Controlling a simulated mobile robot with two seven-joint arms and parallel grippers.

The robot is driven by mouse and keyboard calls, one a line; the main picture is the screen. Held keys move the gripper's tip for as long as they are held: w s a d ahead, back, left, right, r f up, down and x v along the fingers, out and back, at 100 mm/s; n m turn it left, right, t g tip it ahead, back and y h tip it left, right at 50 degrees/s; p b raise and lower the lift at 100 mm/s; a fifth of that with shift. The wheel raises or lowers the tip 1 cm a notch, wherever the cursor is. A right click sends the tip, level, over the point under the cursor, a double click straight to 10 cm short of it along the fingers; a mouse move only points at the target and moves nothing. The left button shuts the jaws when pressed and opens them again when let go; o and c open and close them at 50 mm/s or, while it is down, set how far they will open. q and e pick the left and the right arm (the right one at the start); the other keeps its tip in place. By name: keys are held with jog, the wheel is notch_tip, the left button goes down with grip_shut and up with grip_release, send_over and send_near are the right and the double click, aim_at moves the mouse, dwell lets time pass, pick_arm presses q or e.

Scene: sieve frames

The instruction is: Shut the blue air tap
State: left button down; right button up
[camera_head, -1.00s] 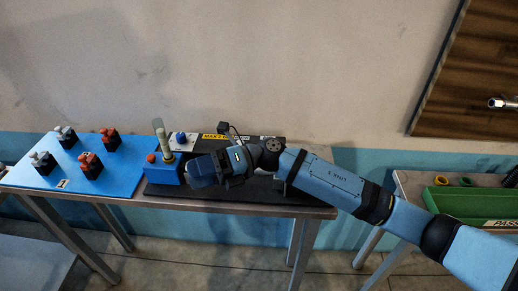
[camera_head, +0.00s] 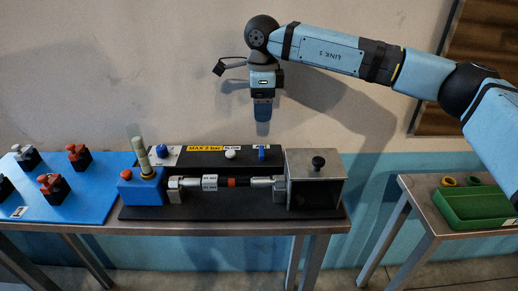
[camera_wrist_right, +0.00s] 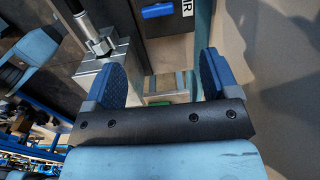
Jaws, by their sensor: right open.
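The blue air tap (camera_head: 262,152) is a small blue handle on the black panel at the back of the bench. In the right wrist view a blue handle (camera_wrist_right: 158,10) beside a partly cut-off white label shows at the top edge. My right gripper (camera_head: 263,126) points down above the tap, apart from it. In the right wrist view its two blue fingers are spread with nothing between them (camera_wrist_right: 163,82). My left gripper is in neither view.
A metal box with a black knob (camera_head: 316,178) stands right of the tap. A hose with metal fittings (camera_head: 225,182) lies in front. A blue unit (camera_head: 141,186) with a red button and upright tube is at left. A green tray (camera_head: 472,208) is on the right table.

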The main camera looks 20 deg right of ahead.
aim_at(262, 150)
notch_tip(262, 150, down, 13)
jog(key=shift+s+f+b, duration=0.1)
jog(key=shift+s+b, duration=0.05)
jog(key=shift+b, duration=0.4)
jog(key=c, duration=0.9)
